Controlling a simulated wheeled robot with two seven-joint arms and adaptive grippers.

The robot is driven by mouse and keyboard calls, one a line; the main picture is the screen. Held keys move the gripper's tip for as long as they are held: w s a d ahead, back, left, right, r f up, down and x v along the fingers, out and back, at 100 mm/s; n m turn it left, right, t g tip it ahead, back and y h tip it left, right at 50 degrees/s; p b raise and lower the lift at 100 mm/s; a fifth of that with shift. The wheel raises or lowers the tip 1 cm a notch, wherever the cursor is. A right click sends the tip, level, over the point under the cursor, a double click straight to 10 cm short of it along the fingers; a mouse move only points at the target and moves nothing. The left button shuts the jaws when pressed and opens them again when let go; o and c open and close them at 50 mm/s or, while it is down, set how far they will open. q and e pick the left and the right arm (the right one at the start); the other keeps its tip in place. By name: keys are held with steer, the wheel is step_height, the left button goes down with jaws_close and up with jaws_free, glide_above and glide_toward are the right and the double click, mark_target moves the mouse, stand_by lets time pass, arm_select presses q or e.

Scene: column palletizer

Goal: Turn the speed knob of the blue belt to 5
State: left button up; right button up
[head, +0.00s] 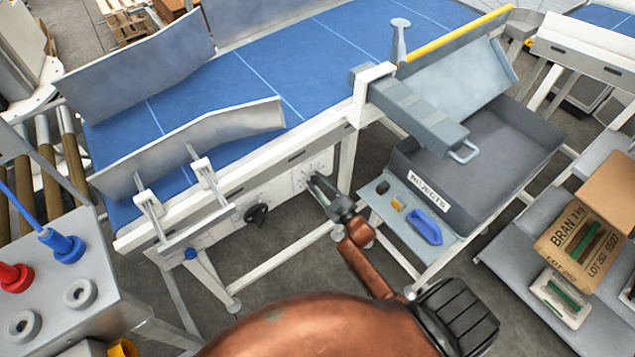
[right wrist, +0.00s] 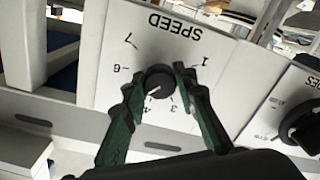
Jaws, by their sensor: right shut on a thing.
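The blue belt (head: 265,85) runs across the head view, with a white panel on its near side frame. My right gripper (head: 315,183) reaches that panel. In the right wrist view the SPEED dial (right wrist: 165,38) appears upside down, and my right gripper (right wrist: 155,84) is shut on its round black knob (right wrist: 160,80), one finger on each side. The knob's pale pointer line points to the lower left, close to 4 and the spot covered by the left-hand finger. The numbers 1, 3, 4, 6 and 7 show; 5 is hidden. My left gripper is in neither view.
A second black knob (head: 256,214) sits left of the speed panel; a dark knob (right wrist: 303,128) shows at the right wrist view's edge. The grey REJECTS bin (head: 480,165) and a shelf with a blue object (head: 424,226) stand right of my gripper. A grey box (head: 75,285) with plugs is at left.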

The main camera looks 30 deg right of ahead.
steer(key=o, duration=1.2)
steer(key=shift+c, duration=0.2)
steer(key=shift+s, duration=0.1)
steer(key=s+d, duration=0.1)
steer(key=s, duration=1)
steer(key=shift+s, duration=0.4)
steer(key=s+f+m+g+h, duration=0.1)
steer(key=s+f+g, duration=0.3)
steer(key=f, duration=0.7)
steer(key=s+f+m+g, duration=0.2)
steer(key=s+f, duration=0.4)
steer(key=f, duration=0.5)
steer(key=s+f+m+g+h, duration=0.15)
steer(key=s+f, duration=0.35)
steer(key=f, duration=0.6)
steer(key=s+a+f+g, duration=0.1)
steer(key=s+f+g, duration=0.2)
steer(key=s+f, duration=0.3)
steer(key=s+a+f+m+g, duration=0.1)
steer(key=s+f, duration=0.5)
steer(key=s, duration=0.9)
steer(key=s+a+f+g, duration=0.2)
steer(key=s+f+g, duration=0.3)
steer(key=s, duration=0.6)
steer(key=shift+a+f+m+g+y, duration=0.35)
steer(key=shift+a+f, duration=0.05)
steer(key=shift+f, duration=0.1)
